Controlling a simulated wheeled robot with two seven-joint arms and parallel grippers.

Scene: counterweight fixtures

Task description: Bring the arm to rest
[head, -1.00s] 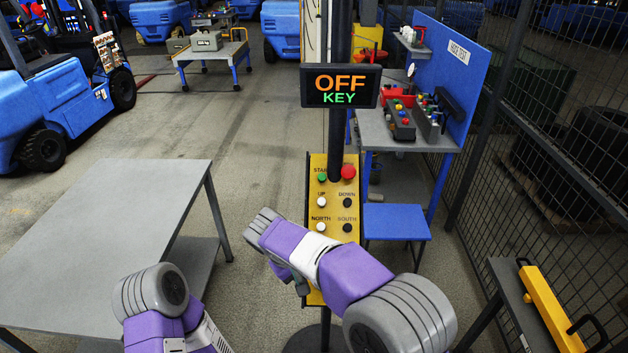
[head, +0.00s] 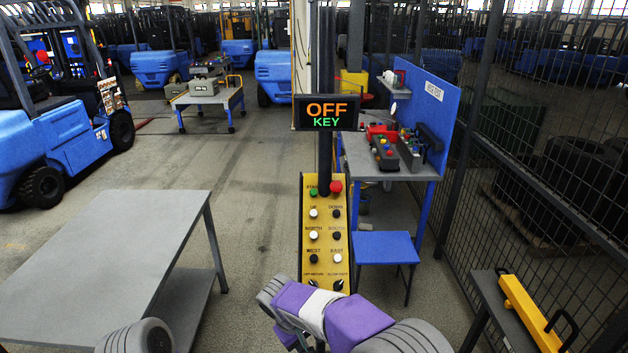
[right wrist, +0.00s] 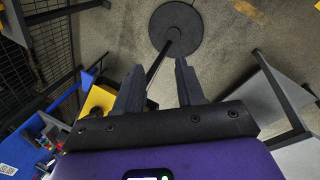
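My right arm (head: 355,318), purple with grey joints, crosses the bottom of the head view in front of the foot of the yellow control panel (head: 308,262). My right gripper (right wrist: 159,66) is open and empty in the right wrist view, its two dark fingers apart. It points down toward the round dark base (right wrist: 176,30) of a stand on the floor. A grey joint of my left arm (head: 135,337) shows at the lower left edge; my left gripper is out of view. The display (head: 326,112) above the panel reads OFF and KEY.
A grey table (head: 90,245) stands at the left. A blue bench (head: 386,247) and test station (head: 425,115) stand behind the panel at the right. A dark stand with a yellow bar (head: 530,308) and a mesh fence (head: 560,170) are at the right. Open floor lies beyond.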

